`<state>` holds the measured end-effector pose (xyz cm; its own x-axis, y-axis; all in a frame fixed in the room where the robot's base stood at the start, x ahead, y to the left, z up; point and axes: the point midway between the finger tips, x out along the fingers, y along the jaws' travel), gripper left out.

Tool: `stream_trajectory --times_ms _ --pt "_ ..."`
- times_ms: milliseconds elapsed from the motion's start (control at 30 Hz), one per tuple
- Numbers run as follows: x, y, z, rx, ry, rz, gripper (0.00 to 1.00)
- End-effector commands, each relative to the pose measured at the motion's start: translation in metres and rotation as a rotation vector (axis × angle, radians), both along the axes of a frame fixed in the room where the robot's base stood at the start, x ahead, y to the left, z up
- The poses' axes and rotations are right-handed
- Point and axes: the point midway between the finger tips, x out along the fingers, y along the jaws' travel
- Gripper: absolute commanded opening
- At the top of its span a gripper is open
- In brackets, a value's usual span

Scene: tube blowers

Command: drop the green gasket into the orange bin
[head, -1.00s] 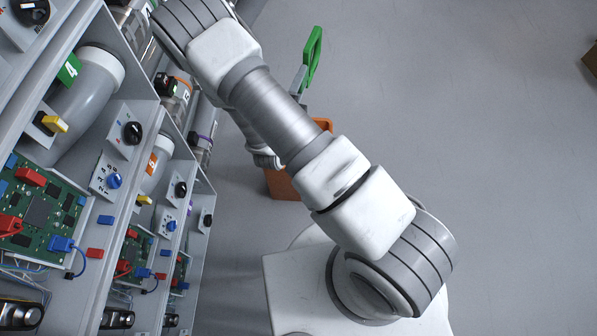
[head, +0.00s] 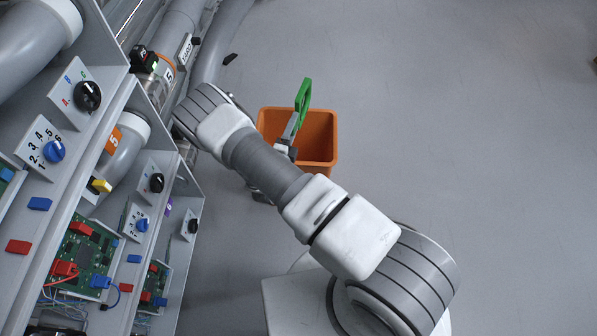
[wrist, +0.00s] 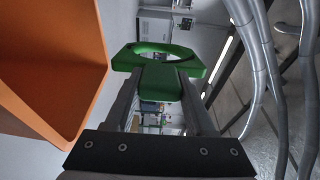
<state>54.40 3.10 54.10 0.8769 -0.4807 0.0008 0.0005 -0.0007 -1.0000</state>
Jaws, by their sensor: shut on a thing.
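The green gasket (head: 303,96) is in my gripper (head: 294,119), standing up from the fingertips. In the head view it overlaps the far rim and opening of the orange bin (head: 322,128); its height above the bin is hard to tell. In the wrist view the gasket (wrist: 205,70) shows its ring, and its tab sits between the two fingers of my gripper (wrist: 160,85). There the bin (wrist: 88,60) fills the left side, beside the fingers. The bin stands on the floor, and my forearm lies left of and in front of it.
A grey rack (head: 110,130) with knobs, pipes and circuit boards (head: 88,255) runs along the left, close to my arm. Grey hoses (wrist: 255,60) show at the right of the wrist view. The floor (head: 450,120) right of the bin is clear.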

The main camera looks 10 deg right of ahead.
Motion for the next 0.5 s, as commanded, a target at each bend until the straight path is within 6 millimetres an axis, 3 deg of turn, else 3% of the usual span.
stream_trajectory --times_ms 33,500 --pt "0.001 0.001 -0.012 0.0 -0.002 0.001 0.0" --pt "0.001 0.001 -0.045 0.0 -0.001 0.001 0.0"
